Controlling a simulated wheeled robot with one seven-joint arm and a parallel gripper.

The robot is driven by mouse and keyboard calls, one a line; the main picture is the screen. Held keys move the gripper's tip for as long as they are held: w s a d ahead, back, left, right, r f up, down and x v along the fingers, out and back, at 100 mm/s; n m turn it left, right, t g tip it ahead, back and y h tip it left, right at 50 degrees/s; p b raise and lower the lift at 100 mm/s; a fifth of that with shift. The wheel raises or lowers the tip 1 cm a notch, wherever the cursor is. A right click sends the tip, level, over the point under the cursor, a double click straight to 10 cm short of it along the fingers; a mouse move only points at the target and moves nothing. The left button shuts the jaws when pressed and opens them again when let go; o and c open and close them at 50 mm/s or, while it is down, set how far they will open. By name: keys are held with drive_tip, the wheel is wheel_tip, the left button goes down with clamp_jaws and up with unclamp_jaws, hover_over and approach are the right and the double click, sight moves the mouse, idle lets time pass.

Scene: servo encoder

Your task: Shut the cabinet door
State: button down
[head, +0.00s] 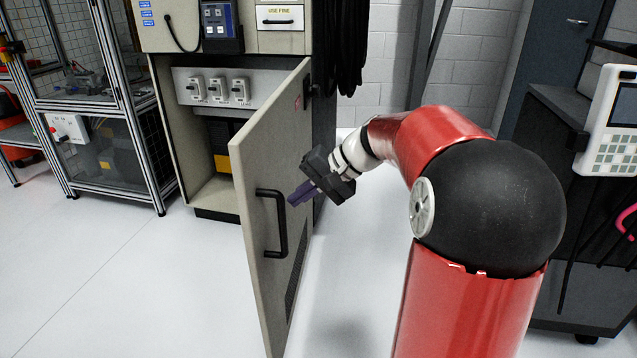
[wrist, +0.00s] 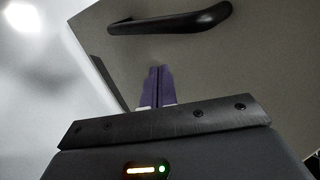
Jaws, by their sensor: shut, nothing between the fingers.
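The beige cabinet door (head: 270,150) stands wide open, hinged on the right side of the cabinet (head: 170,140) and swung out toward me. Its black bar handle (head: 276,225) is on the face toward the right. My gripper (head: 303,193) is on the right, outer side of the door, near the handle's upper end. Its purple fingers are shut and empty. In the wrist view the fingers (wrist: 160,85) point at the door face (wrist: 230,65), below the handle (wrist: 170,20) in that picture. I cannot tell whether the fingertips touch the door.
Inside the cabinet are several grey switches (head: 218,89) and a dark and yellow box (head: 222,150). A framed glass enclosure (head: 105,150) stands at the left. A dark cart (head: 560,110) stands at the right. The floor (head: 120,270) left of the door is clear.

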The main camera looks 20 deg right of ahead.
drive_tip(key=shift+w+a+f, duration=0.1)
drive_tip(key=shift+w+a, duration=0.45)
drive_tip(key=shift+a, duration=0.4)
drive_tip(key=shift+w+a, duration=0.5)
drive_tip(key=shift+a, duration=0.4)
